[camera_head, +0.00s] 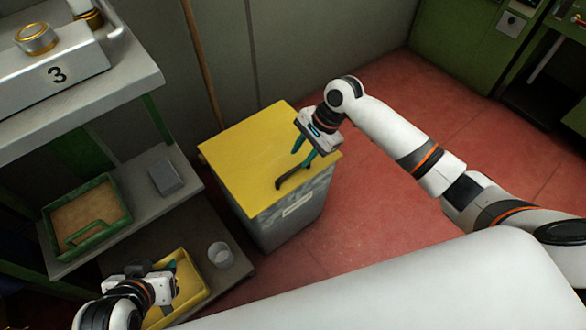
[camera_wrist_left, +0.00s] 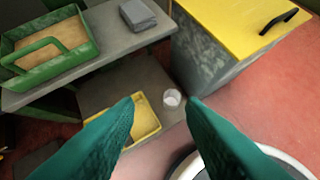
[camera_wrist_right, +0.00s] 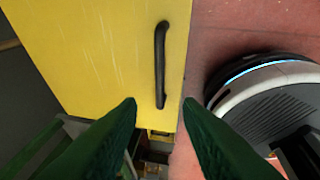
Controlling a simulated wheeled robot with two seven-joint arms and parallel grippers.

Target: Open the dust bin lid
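The dust bin (camera_head: 285,222) is a grey metal box with a flat yellow lid (camera_head: 245,160), which lies closed on it. A black bar handle (camera_head: 290,178) sits near the lid's front right edge; it also shows in the left wrist view (camera_wrist_left: 279,20). My right gripper (camera_head: 301,160) is open and empty, pointing down over the handle. In the right wrist view the handle (camera_wrist_right: 160,65) lies ahead of the spread fingertips (camera_wrist_right: 159,101), not gripped. My left gripper (camera_head: 174,275) is at lower left, far from the bin. In its wrist view its green fingers (camera_wrist_left: 162,100) are spread and empty.
A shelf unit left of the bin holds a green tray (camera_head: 124,218), a grey block (camera_head: 165,178), a yellow tray (camera_head: 205,292) and a pale cup (camera_head: 221,254). A wooden pole (camera_head: 203,70) leans behind the bin. Red floor (camera_head: 385,190) is open to the right.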

